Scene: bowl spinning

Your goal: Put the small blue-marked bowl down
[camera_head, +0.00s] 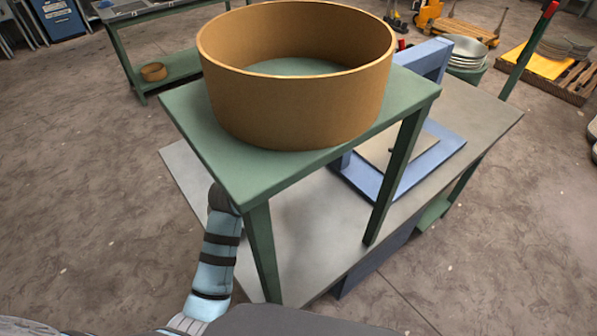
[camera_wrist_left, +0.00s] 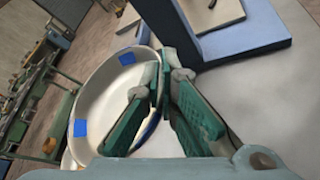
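In the left wrist view, a white bowl with blue square marks (camera_wrist_left: 103,88) is tilted on its side at left of the fingers. My left gripper (camera_wrist_left: 166,76) has one green-padded finger inside the bowl and the other outside, with the rim between them; it looks shut on the rim. A second pale edge shows below the bowl, too little to identify. In the head view, my left arm reaches under the green raised stand, which hides the gripper and bowl. My right gripper is in neither view.
A large brown ring-shaped container (camera_head: 297,105) stands on the green stand (camera_head: 180,101). Below it is a grey tabletop (camera_head: 325,238) with a blue frame (camera_head: 375,184) on it at right. The frame's base (camera_wrist_left: 247,38) is close to the gripper in the wrist view.

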